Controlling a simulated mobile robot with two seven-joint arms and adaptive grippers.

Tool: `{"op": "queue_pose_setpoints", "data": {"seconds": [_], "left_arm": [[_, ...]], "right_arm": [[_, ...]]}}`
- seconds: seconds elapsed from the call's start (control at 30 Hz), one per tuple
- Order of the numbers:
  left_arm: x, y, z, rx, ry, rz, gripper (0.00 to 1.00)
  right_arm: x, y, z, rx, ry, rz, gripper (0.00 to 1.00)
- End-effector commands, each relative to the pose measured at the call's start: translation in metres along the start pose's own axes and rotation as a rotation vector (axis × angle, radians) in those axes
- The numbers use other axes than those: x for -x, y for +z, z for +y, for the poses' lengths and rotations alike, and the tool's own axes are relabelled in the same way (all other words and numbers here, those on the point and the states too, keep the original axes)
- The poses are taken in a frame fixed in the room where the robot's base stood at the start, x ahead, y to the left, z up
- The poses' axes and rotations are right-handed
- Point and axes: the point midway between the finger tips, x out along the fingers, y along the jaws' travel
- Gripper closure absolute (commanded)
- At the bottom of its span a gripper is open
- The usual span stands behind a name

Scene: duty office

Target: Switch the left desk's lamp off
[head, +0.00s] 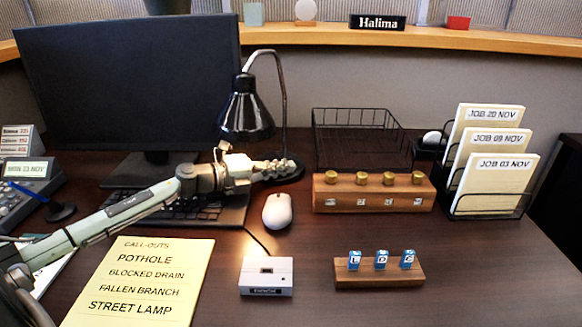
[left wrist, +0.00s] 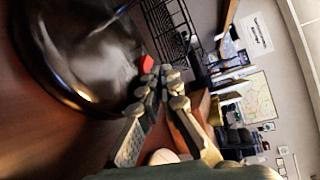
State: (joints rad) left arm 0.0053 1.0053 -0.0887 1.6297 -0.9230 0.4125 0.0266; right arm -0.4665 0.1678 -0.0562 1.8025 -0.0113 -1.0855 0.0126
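The black desk lamp (head: 246,112) stands at the back middle of the desk, its shade bent over to the left. Its round base is partly hidden by my left gripper (head: 287,167), which reaches in from the left at base height. In the left wrist view, the glossy black base (left wrist: 80,60) fills the upper left, with a small red switch (left wrist: 147,63) at its edge. The fingertips (left wrist: 160,80) are together, right by the switch; I cannot tell if they touch it. Whether the bulb is lit is hidden by the shade. My right gripper is out of view.
A monitor (head: 110,90) and keyboard are at left. A white mouse (head: 277,211), a white box (head: 266,276) and a yellow call-outs sheet (head: 140,280) lie in front. A wooden block with brass knobs (head: 372,193) and a wire tray (head: 355,138) stand right of the lamp.

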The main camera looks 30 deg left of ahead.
Motion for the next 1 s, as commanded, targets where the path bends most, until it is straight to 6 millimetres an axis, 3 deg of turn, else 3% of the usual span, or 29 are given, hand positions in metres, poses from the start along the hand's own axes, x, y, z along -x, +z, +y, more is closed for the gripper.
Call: {"op": "queue_pose_setpoints", "data": {"seconds": [0.03,0.37,0.7,1.0], "left_arm": [[0.003,-0.01,0.012,0.01,0.02,0.016,1.0],[0.005,-0.012,0.012,0.009,0.018,0.016,1.0],[0.026,-0.022,-0.003,0.011,0.017,0.018,1.0],[0.044,-0.03,-0.015,0.006,0.01,0.013,1.0]], "right_arm": [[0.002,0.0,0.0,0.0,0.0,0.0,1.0],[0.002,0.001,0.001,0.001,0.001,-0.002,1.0],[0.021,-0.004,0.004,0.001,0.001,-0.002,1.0],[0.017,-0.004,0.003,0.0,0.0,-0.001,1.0]]}}
